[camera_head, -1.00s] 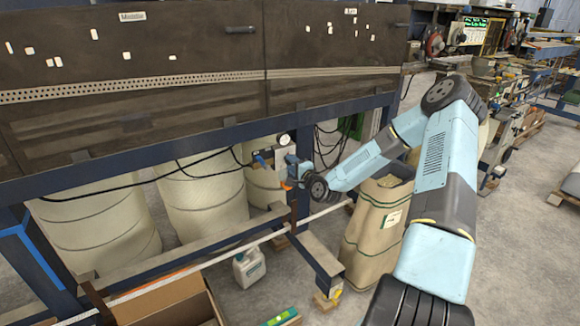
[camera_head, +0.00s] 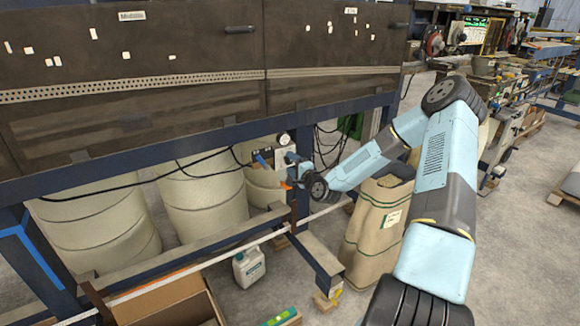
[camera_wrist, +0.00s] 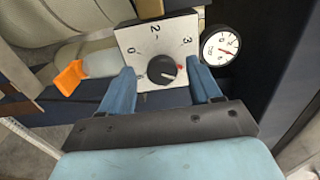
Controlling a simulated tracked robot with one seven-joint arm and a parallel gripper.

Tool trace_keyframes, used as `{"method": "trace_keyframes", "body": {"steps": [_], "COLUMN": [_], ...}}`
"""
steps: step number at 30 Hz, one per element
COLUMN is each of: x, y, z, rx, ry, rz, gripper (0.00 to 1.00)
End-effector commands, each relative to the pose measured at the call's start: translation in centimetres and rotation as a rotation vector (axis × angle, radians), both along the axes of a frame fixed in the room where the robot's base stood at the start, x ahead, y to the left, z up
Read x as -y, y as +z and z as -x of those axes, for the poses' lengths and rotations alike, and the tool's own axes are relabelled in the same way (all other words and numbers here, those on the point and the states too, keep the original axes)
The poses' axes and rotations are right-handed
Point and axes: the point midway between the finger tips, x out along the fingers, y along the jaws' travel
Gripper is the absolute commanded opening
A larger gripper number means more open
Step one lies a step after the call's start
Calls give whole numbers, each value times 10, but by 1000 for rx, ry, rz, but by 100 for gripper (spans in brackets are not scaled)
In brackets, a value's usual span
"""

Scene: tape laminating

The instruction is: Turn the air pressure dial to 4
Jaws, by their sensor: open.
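The air pressure dial is a round black knob (camera_wrist: 161,69) on a square white plate (camera_wrist: 130,40) in the wrist view. The numbers 0, 2 and 3 are readable on the plate; I see no 4. A small red mark lies just right of the knob, below the 3. I cannot tell clearly where the knob points. My gripper (camera_wrist: 161,74) is open, with one blue finger on each side of the knob; contact is unclear. In the head view my gripper (camera_head: 292,174) is at the panel under the machine, and the knob is hidden.
A round pressure gauge (camera_wrist: 220,46) sits right of the plate, close to my right finger. An orange part (camera_wrist: 70,78) is at the left. In the head view, pale barrels (camera_head: 205,195), a paper sack (camera_head: 375,225) and a blue frame beam surround my arm.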

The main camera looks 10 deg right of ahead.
Motion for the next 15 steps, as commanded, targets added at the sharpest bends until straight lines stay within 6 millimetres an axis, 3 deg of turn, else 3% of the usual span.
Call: {"method": "trace_keyframes", "body": {"steps": [5,15], "x": [4,24], "y": [0,-1], "z": [11,71], "rx": [-1,-2], "ry": [-1,-1], "rz": [0,0], "gripper": [63,63]}}
